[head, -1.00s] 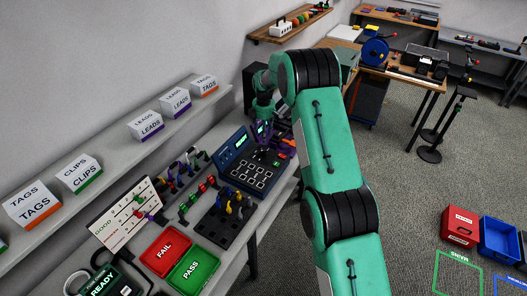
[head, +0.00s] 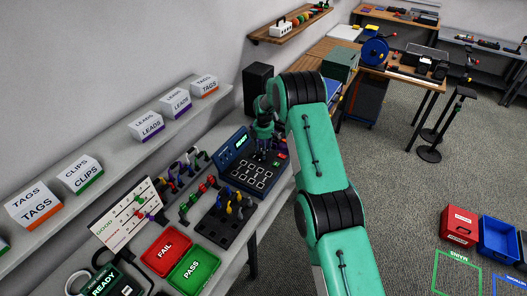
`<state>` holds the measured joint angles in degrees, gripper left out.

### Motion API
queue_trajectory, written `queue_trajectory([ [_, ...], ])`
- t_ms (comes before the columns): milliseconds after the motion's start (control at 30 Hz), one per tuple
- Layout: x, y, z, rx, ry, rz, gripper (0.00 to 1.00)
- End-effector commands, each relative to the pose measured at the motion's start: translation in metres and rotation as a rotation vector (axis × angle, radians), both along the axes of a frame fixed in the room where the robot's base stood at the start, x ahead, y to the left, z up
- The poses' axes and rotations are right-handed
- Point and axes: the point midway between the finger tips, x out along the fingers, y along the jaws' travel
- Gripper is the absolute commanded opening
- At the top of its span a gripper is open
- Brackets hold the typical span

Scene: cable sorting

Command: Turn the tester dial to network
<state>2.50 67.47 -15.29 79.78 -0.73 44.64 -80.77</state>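The tester is a dark blue box (head: 232,172) on the bench, with a lit green display on its upright panel (head: 241,142) and a grid of white-outlined squares on its flat top. My gripper (head: 263,150) points down over the back right part of the tester top, near the display. It is small and dark here, and I cannot tell whether its fingers are open or touching anything. The dial is not distinguishable; it may be hidden under or behind my gripper.
A dark block (head: 226,222) with coloured connectors stands in front of the tester. A red FAIL tray (head: 166,250) and a green PASS tray (head: 192,266) lie nearer. A black box (head: 257,82) stands behind my wrist. A shelf (head: 112,165) with labelled boxes runs along the wall.

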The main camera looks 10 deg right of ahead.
Motion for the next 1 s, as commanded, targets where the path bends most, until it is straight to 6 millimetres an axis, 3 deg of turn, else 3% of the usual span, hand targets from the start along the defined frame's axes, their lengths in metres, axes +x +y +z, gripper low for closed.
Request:
queue_trajectory([
  [467,0.0003,-0.0001,-0.0066,0.000,0.000,0.000,0.46],
  [700,0.0002,0.0001,-0.0065,0.000,0.001,0.000,0.01],
  [1000,0.0002,0.0005,-0.0068,0.000,0.001,-0.017,0.01],
])
